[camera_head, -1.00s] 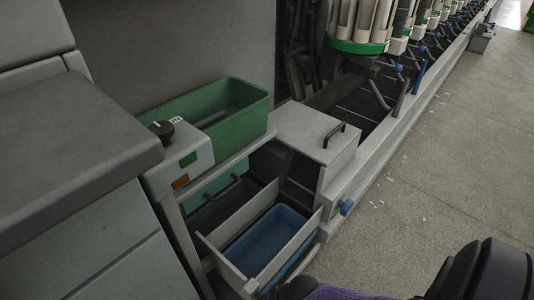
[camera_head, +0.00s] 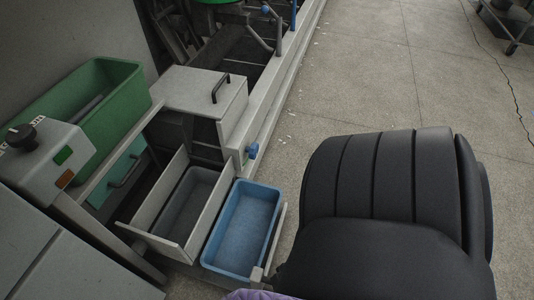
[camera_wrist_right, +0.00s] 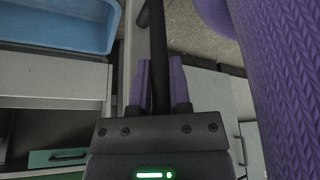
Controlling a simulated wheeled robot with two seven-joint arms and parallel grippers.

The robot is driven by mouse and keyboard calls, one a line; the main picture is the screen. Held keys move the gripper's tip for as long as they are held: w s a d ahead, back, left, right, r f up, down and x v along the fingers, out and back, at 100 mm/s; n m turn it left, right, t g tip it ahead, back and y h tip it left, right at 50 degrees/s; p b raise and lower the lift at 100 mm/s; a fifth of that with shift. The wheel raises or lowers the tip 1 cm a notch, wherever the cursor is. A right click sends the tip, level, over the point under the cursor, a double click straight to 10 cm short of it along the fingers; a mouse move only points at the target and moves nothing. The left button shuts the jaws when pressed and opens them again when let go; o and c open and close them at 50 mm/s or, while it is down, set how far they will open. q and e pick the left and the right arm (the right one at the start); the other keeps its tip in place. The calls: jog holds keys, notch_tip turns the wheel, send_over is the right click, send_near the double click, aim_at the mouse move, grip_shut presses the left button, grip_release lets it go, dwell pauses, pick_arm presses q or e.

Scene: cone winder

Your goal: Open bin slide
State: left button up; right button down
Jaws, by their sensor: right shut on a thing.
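The bin slide with the blue bin (camera_head: 242,228) is pulled well out from the machine, at lower centre in the head view. Its pale front panel (camera_head: 276,240) is on the bin's right side. The blue bin also shows at top left in the right wrist view (camera_wrist_right: 62,24). There, my right gripper (camera_wrist_right: 161,78) has its purple fingers shut on a dark bar handle (camera_wrist_right: 155,35) beside the pale front panel (camera_wrist_right: 127,60). In the head view my black arm hides the right gripper and handle. My left gripper is in neither current view.
A grey bin (camera_head: 187,205) sits between pale panels left of the blue bin. A green trough (camera_head: 115,105), a knobbed control box (camera_head: 50,158) and a pale handled box (camera_head: 195,95) stand behind. Open speckled floor (camera_head: 370,70) lies right.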

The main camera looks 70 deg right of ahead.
jog(key=shift+s, duration=0.35)
pick_arm(q)
jog(key=shift+w, duration=0.2)
jog(key=shift+s, duration=0.15)
pick_arm(e)
jog(key=shift+s, duration=0.15)
jog(key=c, duration=0.7)
grip_release()
jog(key=shift+o, duration=0.6)
pick_arm(q)
jog(key=w+p+v, duration=0.1)
jog(key=p+v, duration=0.5)
jog(key=p, duration=0.1)
jog(key=shift+a+r+t, duration=0.25)
jog(key=shift+t, duration=0.15)
pick_arm(e)
jog(key=v, duration=1)
pick_arm(q)
jog(key=shift+s, duration=0.15)
pick_arm(e)
jog(key=shift+f, duration=0.1)
